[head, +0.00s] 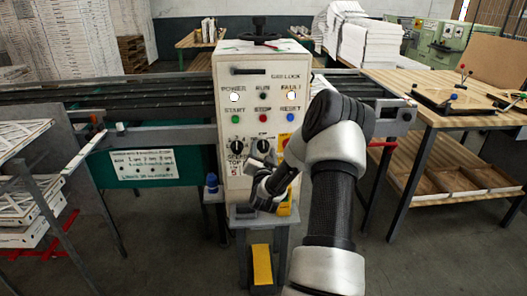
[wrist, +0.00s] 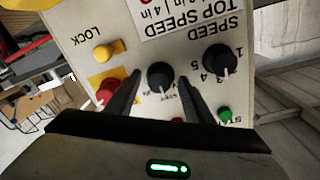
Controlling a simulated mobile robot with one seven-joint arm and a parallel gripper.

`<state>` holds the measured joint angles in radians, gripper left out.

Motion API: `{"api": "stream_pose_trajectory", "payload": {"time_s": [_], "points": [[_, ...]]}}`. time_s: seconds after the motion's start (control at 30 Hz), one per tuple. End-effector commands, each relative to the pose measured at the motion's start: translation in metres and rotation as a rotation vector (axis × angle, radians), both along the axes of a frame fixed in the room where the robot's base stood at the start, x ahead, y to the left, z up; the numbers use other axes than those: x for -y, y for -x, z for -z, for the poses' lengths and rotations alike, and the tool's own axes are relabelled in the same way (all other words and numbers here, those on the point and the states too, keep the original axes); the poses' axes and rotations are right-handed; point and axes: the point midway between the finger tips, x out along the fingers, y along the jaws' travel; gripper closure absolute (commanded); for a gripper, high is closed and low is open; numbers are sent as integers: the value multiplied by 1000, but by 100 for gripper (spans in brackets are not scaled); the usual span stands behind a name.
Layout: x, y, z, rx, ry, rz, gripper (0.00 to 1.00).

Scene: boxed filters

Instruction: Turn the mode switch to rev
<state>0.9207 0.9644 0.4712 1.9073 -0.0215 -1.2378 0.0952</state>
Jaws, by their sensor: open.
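The control box (head: 232,75) is a cream cabinet with lamps, buttons and two black knobs. The right-hand knob, the mode switch (head: 263,146), shows just above my gripper (head: 262,163). In the wrist view, which is upside down, the mode switch (wrist: 160,75) is a round black knob with a pale pointer mark towards the picture's bottom. My gripper (wrist: 160,80) is open, with one dark finger on each side of the knob. I cannot tell whether the fingers touch it. The small lettering around it is partly hidden and too blurred to read.
The speed knob (wrist: 220,60) sits close beside one finger. A red button (wrist: 106,92) on a yellow plate and a yellow knob (wrist: 103,53) are on the other side. A conveyor (head: 150,107) runs behind the box. A wooden table (head: 440,105) stands right.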

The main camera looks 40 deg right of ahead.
Motion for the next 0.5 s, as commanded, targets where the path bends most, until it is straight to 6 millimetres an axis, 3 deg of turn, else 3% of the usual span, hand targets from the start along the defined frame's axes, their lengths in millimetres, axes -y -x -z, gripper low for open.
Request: {"api": "stream_pose_trajectory", "payload": {"time_s": [0.27,0.5], "points": [[1,-1,0,0,0,0,52],[1,-1,0,0,0,1,92]]}}
